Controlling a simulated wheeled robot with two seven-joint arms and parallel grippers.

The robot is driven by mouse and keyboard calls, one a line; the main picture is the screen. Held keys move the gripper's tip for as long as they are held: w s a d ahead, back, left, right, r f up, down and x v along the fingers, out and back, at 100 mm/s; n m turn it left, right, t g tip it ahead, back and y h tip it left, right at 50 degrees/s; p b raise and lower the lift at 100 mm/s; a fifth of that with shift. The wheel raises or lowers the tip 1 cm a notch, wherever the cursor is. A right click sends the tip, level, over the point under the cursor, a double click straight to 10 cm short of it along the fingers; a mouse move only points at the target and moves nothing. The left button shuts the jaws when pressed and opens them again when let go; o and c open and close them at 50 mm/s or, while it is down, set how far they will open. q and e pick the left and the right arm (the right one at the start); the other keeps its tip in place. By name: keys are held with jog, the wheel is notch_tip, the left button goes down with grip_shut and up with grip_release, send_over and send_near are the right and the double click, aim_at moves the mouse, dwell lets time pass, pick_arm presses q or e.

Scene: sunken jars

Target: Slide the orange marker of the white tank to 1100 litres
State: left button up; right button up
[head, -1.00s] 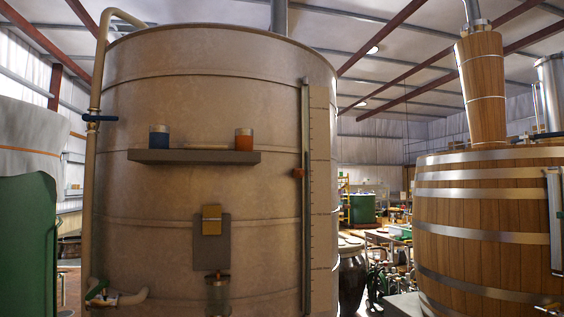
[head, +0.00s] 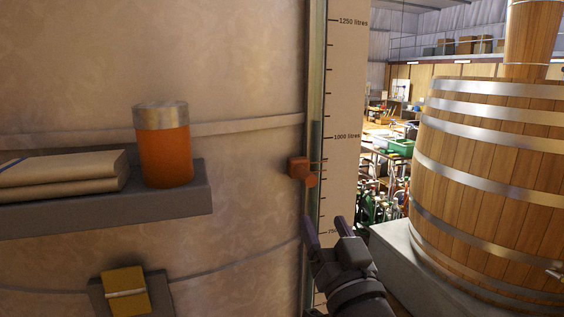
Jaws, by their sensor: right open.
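The large pale tank (head: 230,60) fills the left of the head view; its wall looks beige in this light. An upright rail (head: 316,80) runs down it beside a scale strip (head: 347,90) with printed litre marks. The orange marker (head: 301,170) sits on the rail, a little below the 1000 litres line and well above the 750 line. The 1250 line is near the top. My right gripper (head: 325,224) is open and empty just below the marker, apart from it, in front of the rail and scale. My left gripper is not in view.
A grey shelf (head: 110,208) on the tank, left of the marker, holds an orange jar (head: 164,150) and brown flat packs (head: 60,172). A yellow-fronted box (head: 126,290) is below. A wooden barrel vat (head: 490,180) stands at right.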

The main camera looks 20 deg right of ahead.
aim_at(307, 178)
jog(key=w+r+p, duration=0.2)
jog(key=w+r, duration=0.1)
jog(key=shift+w+d+r, duration=0.2)
jog(key=shift+w+r, duration=0.05)
jog(key=x, duration=0.2)
jog(key=p+x, duration=0.1)
jog(key=x, duration=0.2)
jog(key=shift+w+f, duration=0.1)
jog(key=shift+f, duration=0.15)
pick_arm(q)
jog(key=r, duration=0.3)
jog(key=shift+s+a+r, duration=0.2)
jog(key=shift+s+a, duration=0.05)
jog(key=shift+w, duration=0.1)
pick_arm(e)
grip_shut()
